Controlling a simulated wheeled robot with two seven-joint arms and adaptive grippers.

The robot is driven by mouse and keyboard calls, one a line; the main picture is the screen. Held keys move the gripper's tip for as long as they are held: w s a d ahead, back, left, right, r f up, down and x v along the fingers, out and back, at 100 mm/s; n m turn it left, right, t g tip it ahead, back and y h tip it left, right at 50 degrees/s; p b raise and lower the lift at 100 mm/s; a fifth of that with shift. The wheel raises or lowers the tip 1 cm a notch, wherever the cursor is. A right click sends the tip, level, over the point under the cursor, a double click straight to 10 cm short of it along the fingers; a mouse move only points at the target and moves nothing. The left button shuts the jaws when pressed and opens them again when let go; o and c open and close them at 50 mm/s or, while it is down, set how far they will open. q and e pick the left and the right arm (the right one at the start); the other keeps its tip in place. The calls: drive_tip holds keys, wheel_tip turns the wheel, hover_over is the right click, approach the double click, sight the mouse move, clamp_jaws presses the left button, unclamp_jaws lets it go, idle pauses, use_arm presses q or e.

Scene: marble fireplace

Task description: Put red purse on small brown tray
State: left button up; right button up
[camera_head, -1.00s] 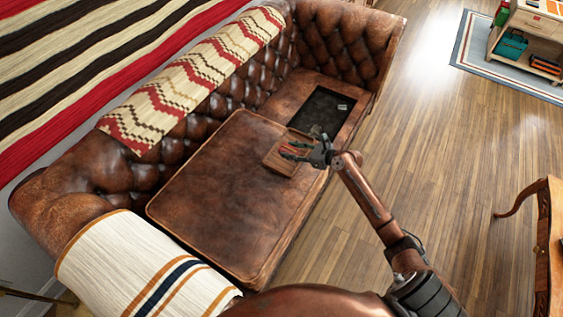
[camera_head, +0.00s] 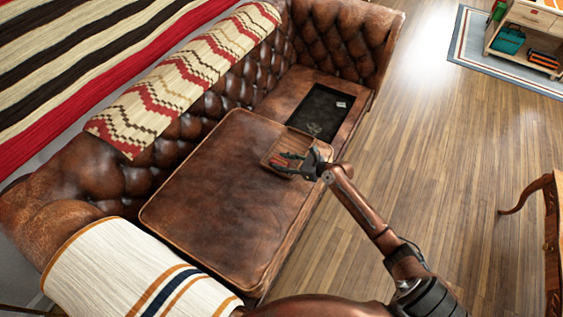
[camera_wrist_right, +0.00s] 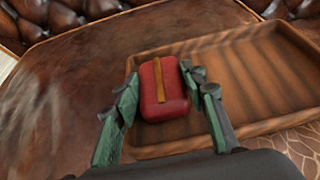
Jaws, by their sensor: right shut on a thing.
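The red purse (camera_wrist_right: 163,88), with a tan strap down its middle, sits between the two fingers of my right gripper (camera_wrist_right: 165,95) in the right wrist view. That gripper is shut on it. In the head view my right gripper (camera_head: 303,163) is at the small brown tray (camera_head: 271,152), on the sofa seat. The tray's wooden floor and rim (camera_wrist_right: 250,60) also show in the right wrist view, with the purse over its left part. I cannot tell whether the purse touches the tray floor. My left gripper is not in view.
The tray is on the brown leather sofa (camera_head: 215,195), beside a dark rectangular tray (camera_head: 320,112) holding small items. A patterned throw (camera_head: 190,75) lies over the backrest. A wooden table (camera_head: 545,230) stands at the right, with open wood floor between.

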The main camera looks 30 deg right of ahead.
drive_tip(key=shift+f, duration=0.1)
drive_tip(key=o, duration=1.2)
drive_tip(key=shift+f, duration=0.1)
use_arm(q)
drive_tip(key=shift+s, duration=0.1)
use_arm(e)
drive_tip(key=shift+s+r, duration=0.15)
drive_tip(key=shift+r, duration=0.05)
drive_tip(key=shift+s+d+r+p, duration=0.2)
drive_tip(key=shift+s+p, duration=0.1)
drive_tip(key=p+v, duration=0.3)
drive_tip(key=v, duration=0.6)
drive_tip(key=shift+s+d+r, duration=0.15)
drive_tip(key=shift+s, duration=0.05)
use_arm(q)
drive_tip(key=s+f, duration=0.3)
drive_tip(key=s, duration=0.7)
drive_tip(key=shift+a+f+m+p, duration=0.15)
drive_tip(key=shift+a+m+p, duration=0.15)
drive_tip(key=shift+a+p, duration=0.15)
use_arm(e)
drive_tip(key=shift+s+d+r, duration=0.2)
drive_tip(key=shift+s+d, duration=0.15)
drive_tip(key=shift+s, duration=0.25)
